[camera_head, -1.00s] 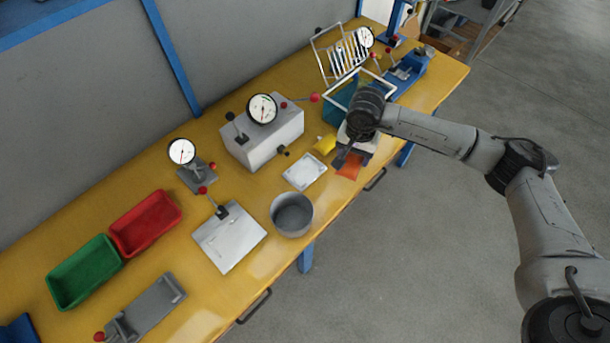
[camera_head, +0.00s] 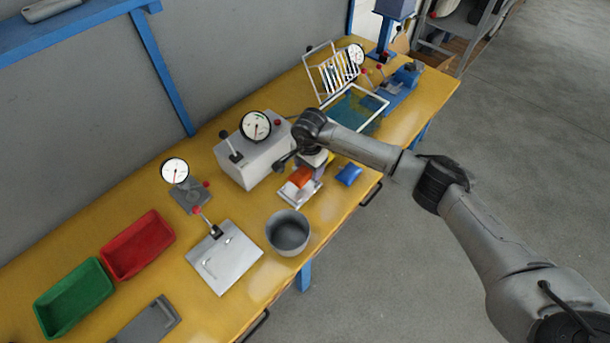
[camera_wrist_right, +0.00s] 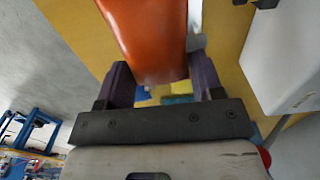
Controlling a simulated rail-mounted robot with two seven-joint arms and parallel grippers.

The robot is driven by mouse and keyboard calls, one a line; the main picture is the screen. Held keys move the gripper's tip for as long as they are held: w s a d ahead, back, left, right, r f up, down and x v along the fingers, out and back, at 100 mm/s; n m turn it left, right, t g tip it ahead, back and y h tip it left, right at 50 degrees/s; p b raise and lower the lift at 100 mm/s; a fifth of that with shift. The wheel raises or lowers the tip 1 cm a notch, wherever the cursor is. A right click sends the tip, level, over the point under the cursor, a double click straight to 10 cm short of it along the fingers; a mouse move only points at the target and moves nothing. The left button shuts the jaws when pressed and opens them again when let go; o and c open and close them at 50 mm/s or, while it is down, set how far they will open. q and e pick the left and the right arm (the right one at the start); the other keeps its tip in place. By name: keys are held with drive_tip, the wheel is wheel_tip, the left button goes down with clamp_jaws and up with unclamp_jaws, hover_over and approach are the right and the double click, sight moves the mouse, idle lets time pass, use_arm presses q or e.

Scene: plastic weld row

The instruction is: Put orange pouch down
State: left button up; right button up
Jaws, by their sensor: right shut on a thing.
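The orange pouch (camera_head: 300,177) is over the white plate (camera_head: 299,193) on the yellow bench, in front of the grey gauge box. My right gripper (camera_head: 311,168) points down and is shut on the pouch. In the right wrist view the orange pouch (camera_wrist_right: 147,38) sits between the two dark fingers and hides much of the plate. I cannot tell whether the pouch touches the plate. A blue pouch (camera_head: 349,174) lies on the bench right of the plate. My left gripper is not in view.
The grey gauge box (camera_head: 258,155) stands close behind left of my right gripper. A round grey pot (camera_head: 288,232) stands in front of the plate. A blue bin with a white frame (camera_head: 358,108) is behind right. Red (camera_head: 138,246) and green (camera_head: 74,298) trays lie at left.

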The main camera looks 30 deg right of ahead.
sight(305, 174)
drive_tip(key=shift+w+a+f, duration=0.35)
drive_tip(key=shift+w+f, duration=0.05)
drive_tip(key=shift+w, duration=0.1)
drive_tip(key=shift+f, duration=0.6)
drive_tip(key=shift+f+b, duration=0.3)
drive_tip(key=shift+f, duration=1.05)
